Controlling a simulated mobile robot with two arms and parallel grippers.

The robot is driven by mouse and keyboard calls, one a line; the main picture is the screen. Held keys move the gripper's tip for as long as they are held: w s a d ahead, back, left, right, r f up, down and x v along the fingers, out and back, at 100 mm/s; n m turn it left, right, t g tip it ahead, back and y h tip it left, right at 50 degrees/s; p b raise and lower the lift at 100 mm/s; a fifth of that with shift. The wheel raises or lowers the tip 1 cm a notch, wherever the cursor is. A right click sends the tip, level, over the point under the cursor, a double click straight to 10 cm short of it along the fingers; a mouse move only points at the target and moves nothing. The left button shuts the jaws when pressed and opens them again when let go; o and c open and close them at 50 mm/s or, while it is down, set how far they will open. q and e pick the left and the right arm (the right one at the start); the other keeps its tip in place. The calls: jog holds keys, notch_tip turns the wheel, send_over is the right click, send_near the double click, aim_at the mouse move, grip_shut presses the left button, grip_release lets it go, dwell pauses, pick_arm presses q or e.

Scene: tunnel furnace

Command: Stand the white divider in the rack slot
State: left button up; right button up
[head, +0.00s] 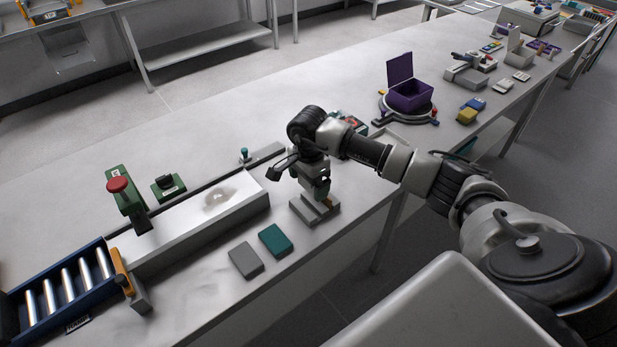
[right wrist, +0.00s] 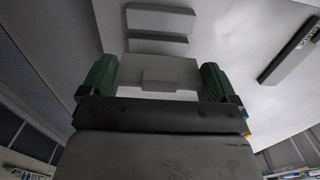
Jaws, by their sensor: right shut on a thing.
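The grey slotted rack (head: 304,213) stands on the bench near its front edge. My right gripper (head: 321,196) is directly over it, pointing down. In the right wrist view, the gripper's green fingers (right wrist: 157,78) are shut on a pale plate, the white divider (right wrist: 185,70), which spans between them. Pale bars of the rack (right wrist: 160,18) show beyond it. The divider is mostly hidden by the gripper in the head view. I cannot tell whether its lower edge is inside the slot or just above it. My left gripper is not in view.
A teal plate (head: 276,240) and a grey plate (head: 245,260) lie flat left of the rack. The long white furnace housing (head: 190,222) and blue roller conveyor (head: 62,290) stand further left. An open purple box (head: 410,96) stands farther back. The bench's front edge is close.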

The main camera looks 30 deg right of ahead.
aim_at(309, 192)
jog(key=shift+f+b, duration=0.3)
jog(key=shift+f, duration=0.55)
jog(key=shift+f+b, duration=1.8)
jog(key=shift+f, duration=0.05)
jog(key=shift+a+f+b, duration=0.1)
jog(key=shift+f+b, duration=0.4)
jog(key=shift+b, duration=0.3)
jog(key=o, duration=0.6)
